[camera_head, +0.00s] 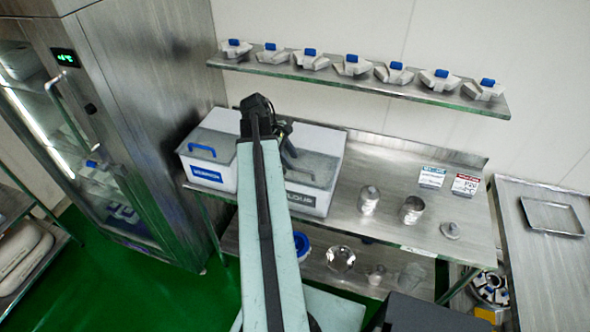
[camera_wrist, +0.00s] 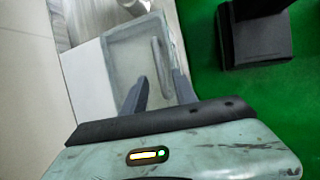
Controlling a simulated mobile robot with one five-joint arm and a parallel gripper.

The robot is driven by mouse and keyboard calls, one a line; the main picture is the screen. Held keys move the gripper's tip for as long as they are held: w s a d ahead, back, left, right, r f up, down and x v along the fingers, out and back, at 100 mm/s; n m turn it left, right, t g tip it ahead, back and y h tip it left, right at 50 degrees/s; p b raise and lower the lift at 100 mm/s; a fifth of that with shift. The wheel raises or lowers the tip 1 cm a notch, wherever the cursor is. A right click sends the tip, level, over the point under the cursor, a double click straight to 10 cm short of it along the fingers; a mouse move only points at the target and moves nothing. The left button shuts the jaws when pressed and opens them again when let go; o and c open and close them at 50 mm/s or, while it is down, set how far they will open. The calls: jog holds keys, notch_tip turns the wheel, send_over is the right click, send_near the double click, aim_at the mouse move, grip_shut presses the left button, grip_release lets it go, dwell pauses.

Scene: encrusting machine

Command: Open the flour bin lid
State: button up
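The flour bin (camera_head: 325,200) is a white box with a greyish, see-through lid (camera_head: 318,170), on the steel table. Its dark label is partly hidden by my arm. My gripper (camera_head: 287,142) is above the bin's left part, largely hidden behind my arm in the head view. In the wrist view the lid (camera_wrist: 128,55) lies flat and closed, with a grey bar handle (camera_wrist: 158,66). My gripper (camera_wrist: 160,85) has its two dark fingers apart, one on each side of the handle's near end. Contact with the handle cannot be told.
A second white bin (camera_head: 207,160) with a blue handle stands close on the left. Metal canisters (camera_head: 411,209) and small signs (camera_head: 432,177) are on the table's right. A wall shelf (camera_head: 380,82) with several blue-topped parts hangs behind. A steel fridge (camera_head: 130,110) stands left.

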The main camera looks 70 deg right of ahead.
jog(key=b+x, duration=0.2)
jog(key=x, duration=0.2)
jog(key=shift+f, duration=0.1)
grip_shut()
dwell(1.2)
